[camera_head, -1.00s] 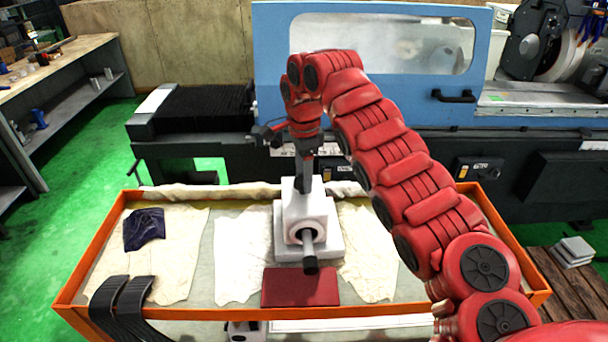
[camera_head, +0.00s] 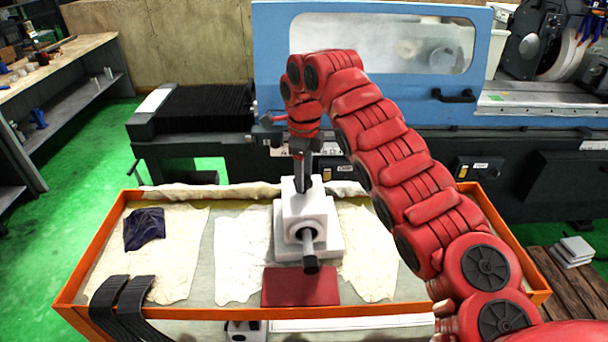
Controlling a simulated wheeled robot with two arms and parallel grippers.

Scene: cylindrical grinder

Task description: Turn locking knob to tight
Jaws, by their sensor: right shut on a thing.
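A white block-shaped fixture (camera_head: 322,210) stands upright on the orange-rimmed table, with a grey rod (camera_head: 308,250) sticking out of its front toward me. My right arm arches over from the right, and my right gripper (camera_head: 303,185) points down at the top of the fixture. It is shut on the locking knob there. The knob is mostly hidden by the fingers, so its tightness cannot be seen. My left gripper is not in view.
The table's orange rim (camera_head: 85,262) surrounds pale cloths, a dark blue cloth (camera_head: 144,229) and a dark red pad (camera_head: 300,287). Black curved strips (camera_head: 133,300) hang over the front left rim. The blue-doored grinder (camera_head: 275,60) stands behind.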

